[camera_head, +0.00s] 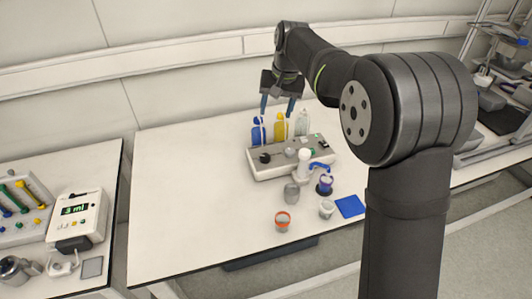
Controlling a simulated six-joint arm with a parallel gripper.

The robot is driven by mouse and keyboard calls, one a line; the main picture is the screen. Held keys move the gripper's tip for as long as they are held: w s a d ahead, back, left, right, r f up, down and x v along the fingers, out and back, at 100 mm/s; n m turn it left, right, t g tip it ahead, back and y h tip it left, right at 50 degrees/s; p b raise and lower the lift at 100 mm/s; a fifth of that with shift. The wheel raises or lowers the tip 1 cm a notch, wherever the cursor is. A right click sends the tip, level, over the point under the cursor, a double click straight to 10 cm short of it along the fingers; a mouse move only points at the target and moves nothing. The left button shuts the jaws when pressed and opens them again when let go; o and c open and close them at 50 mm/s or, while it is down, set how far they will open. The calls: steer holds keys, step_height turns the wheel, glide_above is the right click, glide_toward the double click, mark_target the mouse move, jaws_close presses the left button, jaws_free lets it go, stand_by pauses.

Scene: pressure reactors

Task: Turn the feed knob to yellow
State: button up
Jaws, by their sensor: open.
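The grey-white reactor station (262,174) stands on the middle table. A blue bottle (258,133), a yellow bottle (280,130) and a clear bottle (302,123) stand upright in a row along its back. A dark round knob (265,157) sits at the left of its front panel, below the blue bottle; I take this for the feed knob, but its label and pointer are too small to read. My gripper (277,110) points down with its blue fingers spread, open and empty. In the picture its fingertips lie just above the blue and yellow bottles, apart from the knob.
A white-topped, blue-armed fitting (318,168), a grey vessel (291,193), an orange-rimmed cup (282,222), a small jar (326,208) and a blue mat (350,206) are at the station's front. The table's left side is clear. A 3 ml device (78,222) stands far left.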

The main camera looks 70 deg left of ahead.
mark_target(265, 156)
steer(key=a+f+n, duration=0.1)
steer(key=f+n, duration=0.2)
steer(key=f, duration=0.3)
steer(key=s+a+f+n+h, duration=0.1)
steer(key=f+n, duration=0.3)
steer(key=f, duration=0.3)
steer(key=s+a+f+n+t, duration=0.1)
steer(key=f+n, duration=0.2)
steer(key=f, duration=0.4)
steer(key=shift+s+a+h, duration=0.1)
steer(key=shift+s+h, duration=0.1)
steer(key=shift+h, duration=0.1)
steer(key=c, duration=1)
